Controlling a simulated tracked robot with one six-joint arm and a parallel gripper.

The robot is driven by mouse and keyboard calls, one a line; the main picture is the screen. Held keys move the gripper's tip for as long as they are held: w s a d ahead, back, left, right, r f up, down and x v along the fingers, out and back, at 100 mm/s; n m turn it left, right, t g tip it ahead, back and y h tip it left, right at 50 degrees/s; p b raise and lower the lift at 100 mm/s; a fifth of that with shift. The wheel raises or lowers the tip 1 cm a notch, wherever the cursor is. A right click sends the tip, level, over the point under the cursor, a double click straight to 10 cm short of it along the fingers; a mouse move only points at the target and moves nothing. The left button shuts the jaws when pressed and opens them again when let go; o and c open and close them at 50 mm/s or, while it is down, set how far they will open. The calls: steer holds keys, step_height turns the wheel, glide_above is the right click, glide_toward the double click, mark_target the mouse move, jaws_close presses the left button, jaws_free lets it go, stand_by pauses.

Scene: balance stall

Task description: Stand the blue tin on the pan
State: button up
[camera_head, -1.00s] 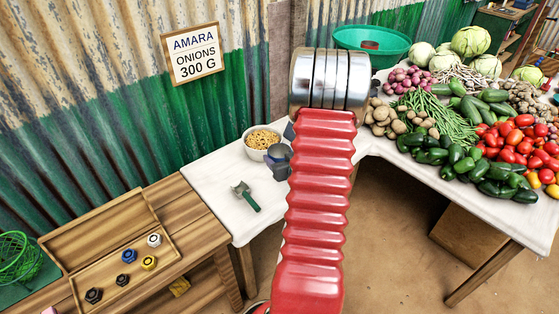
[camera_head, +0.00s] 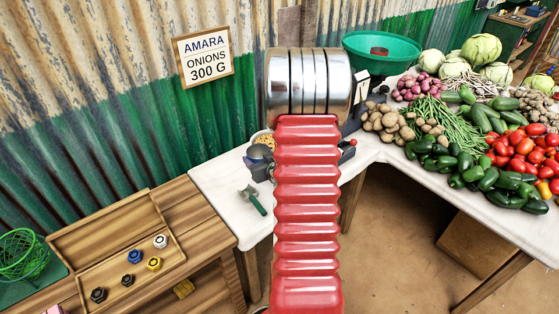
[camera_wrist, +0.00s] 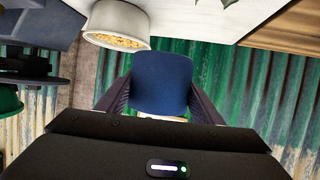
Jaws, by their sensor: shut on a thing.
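The blue tin (camera_wrist: 161,84) shows in the wrist view as a blue block between the two dark fingers of my gripper (camera_wrist: 161,95). The fingers are shut on its sides. In the head view my red arm hides much of the area around the scale. A wide green pan (camera_head: 365,52) stands at the back of the white table, with a small brown-red thing (camera_head: 379,51) in it. A dark scale body (camera_head: 357,112) shows just right of my arm. Green also shows at the left edge of the wrist view. The tin is apart from the green pan.
A pale bowl of yellow grains (camera_wrist: 117,24) stands near the tin. A green-handled tool (camera_head: 252,200) lies on the white table (camera_head: 222,180). A wooden tray (camera_head: 112,232) with several coloured hex weights is at left. Vegetables (camera_head: 470,150) crowd the right. A sign (camera_head: 203,57) hangs behind.

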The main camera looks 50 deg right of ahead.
steer(key=w+a+r+n+y, duration=0.1)
steer(key=w+a+r, duration=0.1)
steer(key=w+a, duration=0.35)
steer(key=w+a+r+n+t+y, duration=0.1)
steer(key=w+a, duration=0.1)
steer(key=a, duration=0.6)
steer(key=w+a+r+n+y, duration=0.1)
steer(key=w+a+r, duration=0.1)
steer(key=w+a, duration=0.35)
steer(key=a+r+n+y, duration=0.2)
steer(key=a+r+y, duration=0.1)
steer(key=a, duration=2)
steer(key=shift+r, duration=0.65)
steer(key=shift+a, duration=0.15)
